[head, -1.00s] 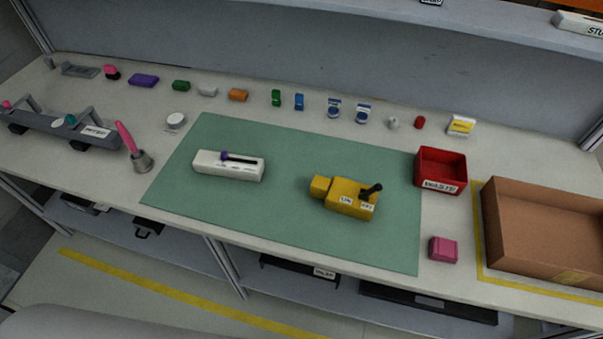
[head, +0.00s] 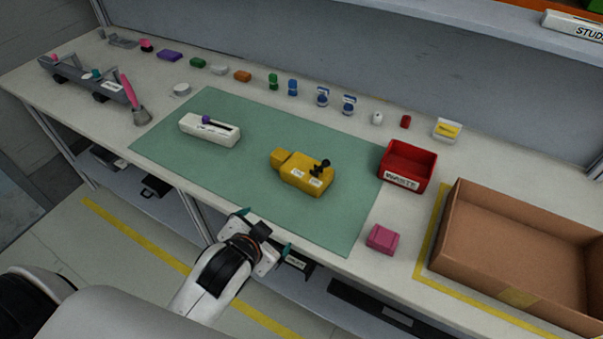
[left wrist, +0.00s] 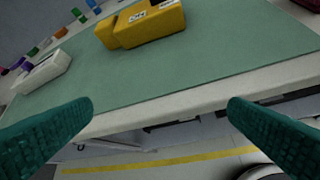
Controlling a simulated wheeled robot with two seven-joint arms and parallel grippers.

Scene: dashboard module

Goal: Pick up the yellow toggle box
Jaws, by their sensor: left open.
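The yellow toggle box (head: 302,173) lies on the green mat (head: 340,230), with a black toggle lever on its right end and white labels on its side. It also shows at the top of the left wrist view (left wrist: 145,24), where its upper part is cut off. My left gripper (head: 264,230) is at the front edge of the table, in front of the box and apart from it. Its two teal fingers are spread wide and empty in the left wrist view (left wrist: 162,112). My right gripper is not in view.
A white slider box (head: 209,130) lies left of the yellow box on the mat. A red waste bin (head: 407,182), a pink block (head: 382,239) and a brown carton (head: 450,222) stand to the right. Several small coloured items line the back. The mat's front is clear.

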